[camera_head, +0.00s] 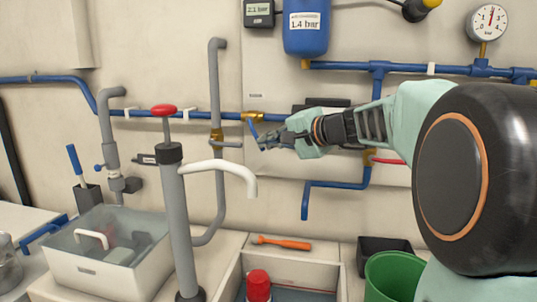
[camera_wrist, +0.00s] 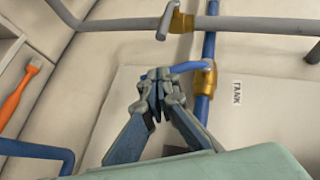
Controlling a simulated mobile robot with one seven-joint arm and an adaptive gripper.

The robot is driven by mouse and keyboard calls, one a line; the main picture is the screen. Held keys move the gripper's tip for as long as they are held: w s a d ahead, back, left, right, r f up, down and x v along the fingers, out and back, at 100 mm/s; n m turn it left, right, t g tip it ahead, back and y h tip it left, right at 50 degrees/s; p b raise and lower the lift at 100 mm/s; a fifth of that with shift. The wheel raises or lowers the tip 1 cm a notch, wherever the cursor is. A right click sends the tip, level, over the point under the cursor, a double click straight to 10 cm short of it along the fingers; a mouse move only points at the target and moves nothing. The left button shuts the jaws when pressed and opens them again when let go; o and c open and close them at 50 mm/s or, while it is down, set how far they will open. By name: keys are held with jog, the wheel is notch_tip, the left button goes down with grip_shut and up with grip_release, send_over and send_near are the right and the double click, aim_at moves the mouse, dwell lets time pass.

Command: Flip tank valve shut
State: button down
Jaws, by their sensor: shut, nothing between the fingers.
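The tank valve is a brass body (camera_head: 252,117) on the horizontal blue pipe along the wall. In the wrist view, its brass body (camera_wrist: 205,79) is beside a label that reads TANK (camera_wrist: 237,98). Its blue lever (camera_wrist: 186,67) stands across the pipe; in the head view the lever (camera_head: 253,129) points down. My gripper (camera_head: 264,141) is shut and empty, just below and right of the lever. In the wrist view, the fingertips (camera_wrist: 156,92) are close to the lever's free end. I cannot tell whether they touch it.
A second brass valve (camera_head: 217,134) with a grey lever sits on the grey vertical pipe to the left. A hand pump with a red knob (camera_head: 164,110) and white spout stands in front. Below are an orange tool (camera_head: 282,242) and a green bucket (camera_head: 393,278).

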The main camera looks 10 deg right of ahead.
jog(key=a+f+b, duration=0.1)
jog(key=b, duration=0.1)
jog(key=a+b, duration=0.1)
jog(key=b, duration=0.2)
jog(key=shift+w+f+t, duration=0.3)
jog(key=shift+w+f, duration=0.05)
jog(key=shift+f, duration=0.05)
jog(key=shift+w+a+b, duration=0.1)
jog(key=shift+b, duration=0.2)
dwell(0.5)
